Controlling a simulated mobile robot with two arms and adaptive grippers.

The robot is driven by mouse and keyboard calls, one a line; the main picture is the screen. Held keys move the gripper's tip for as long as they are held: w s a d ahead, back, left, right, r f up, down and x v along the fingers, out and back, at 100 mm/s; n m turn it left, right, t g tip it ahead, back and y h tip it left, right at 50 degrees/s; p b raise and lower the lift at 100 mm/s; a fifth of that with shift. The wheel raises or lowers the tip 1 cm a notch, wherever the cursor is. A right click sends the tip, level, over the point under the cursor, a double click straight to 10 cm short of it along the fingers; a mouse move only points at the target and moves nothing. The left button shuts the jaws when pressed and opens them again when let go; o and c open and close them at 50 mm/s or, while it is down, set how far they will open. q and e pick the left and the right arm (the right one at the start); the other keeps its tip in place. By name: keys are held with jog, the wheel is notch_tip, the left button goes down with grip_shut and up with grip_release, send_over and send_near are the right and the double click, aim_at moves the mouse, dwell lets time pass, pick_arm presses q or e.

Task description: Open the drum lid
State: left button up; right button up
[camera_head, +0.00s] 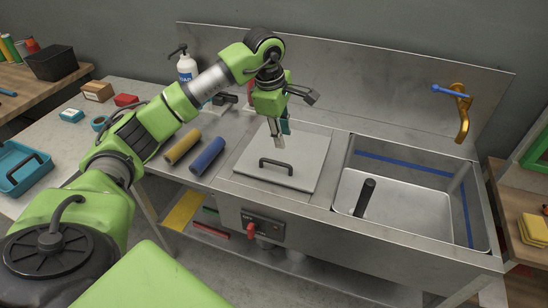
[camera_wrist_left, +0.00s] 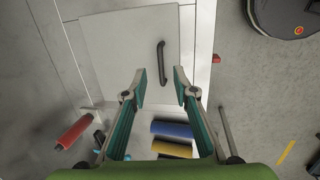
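The drum lid is a flat grey square plate (camera_head: 300,150) with a black bar handle (camera_head: 277,166) near its front edge. It lies flat and closed in the steel counter, left of the sink. In the left wrist view the lid (camera_wrist_left: 115,45) fills the upper middle, with its handle (camera_wrist_left: 162,62) upright in the picture. My left gripper (camera_head: 290,120) is above the back part of the lid, pointing down, open and empty. In the left wrist view its spread fingers (camera_wrist_left: 160,88) frame a gap just below the handle's image. My right gripper is not in view.
A yellow roll (camera_head: 183,147) and a blue roll (camera_head: 207,156) lie left of the lid. The open sink (camera_head: 400,205) with a black cylinder (camera_head: 365,197) is to the right. A brass tap (camera_head: 462,112) and steel backsplash stand behind. A red knob (camera_head: 251,230) sticks out in front.

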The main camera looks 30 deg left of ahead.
aim_at(274, 162)
pick_arm(q)
jog(key=shift+y, duration=0.5)
jog(key=a+f+p, duration=0.1)
jog(key=f, duration=0.3)
jog(key=w+a+f+p, duration=0.1)
jog(key=f, duration=0.3)
jog(key=w+a+f+p, duration=0.1)
jog(key=f, duration=0.3)
jog(key=shift+a+f, duration=0.2)
jog(key=shift+a, duration=0.15)
grip_shut()
